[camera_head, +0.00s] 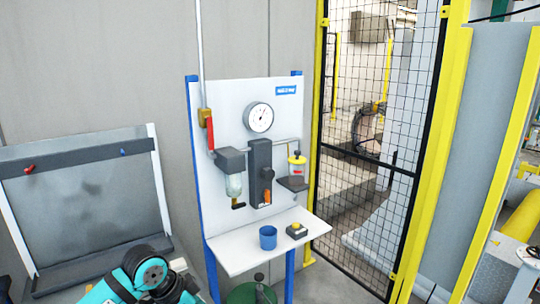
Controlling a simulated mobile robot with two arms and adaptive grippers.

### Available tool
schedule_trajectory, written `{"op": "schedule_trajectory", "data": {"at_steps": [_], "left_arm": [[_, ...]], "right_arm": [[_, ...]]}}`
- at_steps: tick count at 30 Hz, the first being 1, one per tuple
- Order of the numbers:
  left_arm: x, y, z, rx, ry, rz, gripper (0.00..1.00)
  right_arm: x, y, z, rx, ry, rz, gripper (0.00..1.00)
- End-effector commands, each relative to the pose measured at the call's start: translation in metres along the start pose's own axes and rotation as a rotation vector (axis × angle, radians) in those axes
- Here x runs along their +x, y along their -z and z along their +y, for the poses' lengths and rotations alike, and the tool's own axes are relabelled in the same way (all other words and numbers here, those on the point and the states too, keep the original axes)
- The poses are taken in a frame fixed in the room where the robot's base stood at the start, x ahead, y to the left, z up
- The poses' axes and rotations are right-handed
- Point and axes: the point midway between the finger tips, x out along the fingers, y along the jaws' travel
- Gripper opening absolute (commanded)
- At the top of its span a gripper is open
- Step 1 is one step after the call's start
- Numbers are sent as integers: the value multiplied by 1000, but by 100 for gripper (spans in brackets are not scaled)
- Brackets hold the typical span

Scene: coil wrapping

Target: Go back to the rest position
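A teal and dark grey arm link of mine shows at the bottom left of the head view. Neither of my grippers shows in the head view, so I cannot see whether they hold anything. A white panel station (225,110) with blue posts stands in the middle. It carries a round gauge (258,117), a red-handled valve (210,130) and dark grey fittings (260,165).
A grey board with a ledge (80,205) stands at the left, close to my arm. A black mesh fence (370,130) with yellow posts (432,170) stands right of the station. A dark green round object (248,294) is partly visible under the shelf.

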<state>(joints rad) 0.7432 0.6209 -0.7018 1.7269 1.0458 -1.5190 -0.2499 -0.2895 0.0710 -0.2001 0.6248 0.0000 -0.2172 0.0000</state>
Motion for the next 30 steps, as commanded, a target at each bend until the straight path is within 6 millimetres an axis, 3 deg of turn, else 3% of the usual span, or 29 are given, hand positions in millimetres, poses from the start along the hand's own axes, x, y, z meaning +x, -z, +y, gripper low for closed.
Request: {"op": "schedule_trajectory", "data": {"at_steps": [3,7,14,20,23,26,30], "left_arm": [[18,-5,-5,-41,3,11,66],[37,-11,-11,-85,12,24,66],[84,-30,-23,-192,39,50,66],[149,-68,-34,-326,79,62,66],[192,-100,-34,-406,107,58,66],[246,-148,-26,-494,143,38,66],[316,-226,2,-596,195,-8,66]], "right_arm": [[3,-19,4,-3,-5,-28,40],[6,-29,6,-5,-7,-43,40],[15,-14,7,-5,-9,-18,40],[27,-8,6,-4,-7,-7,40],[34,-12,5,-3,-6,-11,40],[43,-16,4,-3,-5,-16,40],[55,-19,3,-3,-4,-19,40]]}}
